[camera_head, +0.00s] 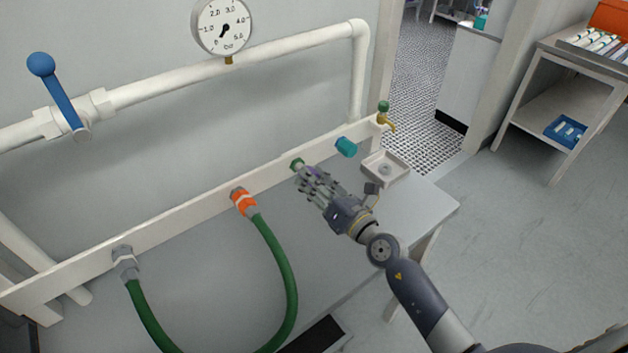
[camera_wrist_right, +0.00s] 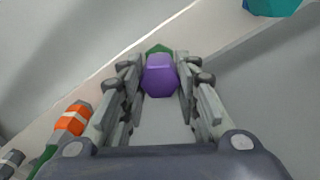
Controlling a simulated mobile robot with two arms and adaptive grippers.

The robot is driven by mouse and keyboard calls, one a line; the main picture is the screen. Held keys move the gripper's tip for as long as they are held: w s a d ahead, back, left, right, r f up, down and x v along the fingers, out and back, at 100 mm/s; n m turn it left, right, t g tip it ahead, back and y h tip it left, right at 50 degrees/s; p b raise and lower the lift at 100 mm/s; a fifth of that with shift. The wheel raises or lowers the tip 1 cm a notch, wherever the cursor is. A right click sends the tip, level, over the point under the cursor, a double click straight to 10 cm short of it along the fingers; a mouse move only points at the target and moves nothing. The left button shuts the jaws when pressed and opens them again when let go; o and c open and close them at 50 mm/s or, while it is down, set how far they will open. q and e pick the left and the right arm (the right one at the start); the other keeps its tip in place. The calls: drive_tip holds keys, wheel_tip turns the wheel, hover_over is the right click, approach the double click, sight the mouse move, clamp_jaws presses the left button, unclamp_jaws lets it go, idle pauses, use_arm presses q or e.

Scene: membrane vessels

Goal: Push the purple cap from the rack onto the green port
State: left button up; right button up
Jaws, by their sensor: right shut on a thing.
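The purple cap (camera_wrist_right: 160,76) is between the fingers of my right gripper (camera_wrist_right: 160,80), which is shut on it. In the head view the right gripper (camera_head: 311,177) is at the white rail, and only a little of the cap (camera_head: 314,172) shows between the fingers. The green port (camera_head: 297,163) is on the rail right in front of the fingers. In the wrist view a bit of the green port (camera_wrist_right: 158,48) shows just beyond the cap. I cannot tell whether cap and port touch. The left gripper is not in view.
On the rail (camera_head: 185,211) are a teal cap (camera_head: 346,146) to the right and an orange coupling (camera_head: 243,200) with a green hose (camera_head: 288,265) to the left. A small white tray (camera_head: 386,167) stands near the brass tap (camera_head: 385,117). A pressure gauge (camera_head: 222,27) and blue-handled valve (camera_head: 58,90) are above.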

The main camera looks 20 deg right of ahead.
drive_tip(key=shift+x, duration=1)
drive_tip(key=o, duration=1.1)
drive_tip(key=shift+c, duration=0.2)
drive_tip(key=v, duration=1.2)
